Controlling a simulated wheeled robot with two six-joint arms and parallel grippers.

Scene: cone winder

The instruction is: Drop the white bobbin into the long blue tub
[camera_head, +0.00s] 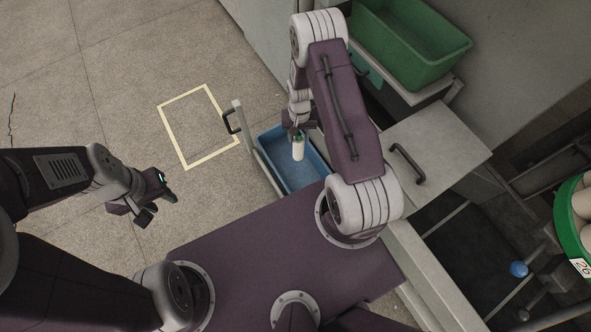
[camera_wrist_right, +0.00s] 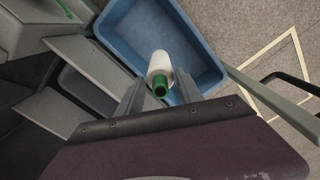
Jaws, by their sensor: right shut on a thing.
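The white bobbin (camera_head: 298,150) has a green end and hangs from my right gripper (camera_head: 297,131), which is shut on it. In the right wrist view the bobbin (camera_wrist_right: 160,69) sits between the fingers of my right gripper (camera_wrist_right: 158,98), its green end toward the camera. The long blue tub (camera_head: 270,152) lies below the bobbin; in the right wrist view its blue floor and walls (camera_wrist_right: 205,50) show around and beyond the bobbin. My left gripper (camera_head: 150,205) is empty over the floor at left; its finger gap is not clear.
A green bin (camera_head: 415,50) stands on a ledge at the back right. A grey panel with a dark handle (camera_head: 435,155) is right of my arm. A yellow rectangle (camera_head: 198,125) marks clear floor left of the tub. A green-rimmed holder of cones (camera_head: 572,230) is at far right.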

